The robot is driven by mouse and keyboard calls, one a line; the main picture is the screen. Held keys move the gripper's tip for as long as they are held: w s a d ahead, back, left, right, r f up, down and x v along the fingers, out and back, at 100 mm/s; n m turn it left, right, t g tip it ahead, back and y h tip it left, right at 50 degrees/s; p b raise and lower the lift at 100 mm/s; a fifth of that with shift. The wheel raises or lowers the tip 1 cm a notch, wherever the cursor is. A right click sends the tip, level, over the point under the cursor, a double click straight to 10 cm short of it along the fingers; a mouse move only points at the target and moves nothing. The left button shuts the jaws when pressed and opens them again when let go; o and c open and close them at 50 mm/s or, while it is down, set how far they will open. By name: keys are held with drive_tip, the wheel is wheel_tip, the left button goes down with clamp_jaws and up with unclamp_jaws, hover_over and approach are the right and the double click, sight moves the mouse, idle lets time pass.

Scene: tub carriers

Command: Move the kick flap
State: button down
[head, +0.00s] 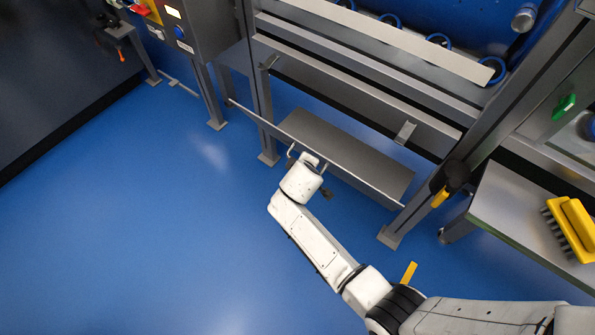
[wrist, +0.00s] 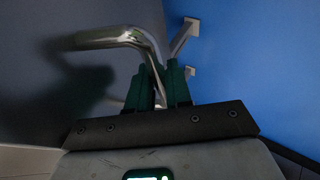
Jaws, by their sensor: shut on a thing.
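The kick flap (head: 350,155) appears to be the flat grey panel low between the legs of the steel frame in the head view. A bright bent metal handle (wrist: 125,38) shows close up in the wrist view, and part of it (head: 290,150) shows at the flap's front edge in the head view. My gripper (wrist: 161,72) has its green fingers shut around the handle's shank. In the head view my gripper's fingers are hidden behind my white wrist. How far the flap is tilted is hard to tell.
A steel leg (head: 262,110) stands left of the flap, and another (head: 440,170) stands right. A side table (head: 500,205) at the right holds a yellow brush (head: 573,225). A control box (head: 185,25) stands at the upper left. The blue floor (head: 130,220) at left is clear.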

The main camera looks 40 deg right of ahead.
drive_tip(key=shift+m+g+y, duration=0.3)
drive_tip(key=shift+g+y, duration=0.1)
drive_tip(key=shift+y, duration=0.5)
drive_tip(key=d+r+p, duration=0.1)
drive_tip(key=w+d+r+p, duration=0.1)
drive_tip(key=d, duration=0.1)
drive_tip(key=d+r+p, duration=0.1)
drive_tip(key=shift+w+d+r, duration=0.15)
drive_tip(key=shift+w+d, duration=0.1)
drive_tip(key=shift+d, duration=0.15)
drive_tip(key=w+d+r+p, duration=0.1)
drive_tip(key=w+d, duration=0.1)
drive_tip(key=d, duration=0.5)
drive_tip(key=shift+d+r, duration=0.15)
drive_tip(key=shift+r, duration=0.1)
drive_tip(key=shift+w+d, duration=0.1)
drive_tip(key=shift+w, duration=0.05)
drive_tip(key=c, duration=1.1)
unclamp_jaws()
drive_tip(key=shift+d, duration=0.15)
drive_tip(key=p+v, duration=0.3)
drive_tip(key=v, duration=0.7)
drive_tip(key=shift+a+r+p, duration=0.25)
drive_tip(key=shift+r+p, duration=0.05)
drive_tip(key=shift+p, duration=0.1)
drive_tip(key=shift+s, duration=0.25)
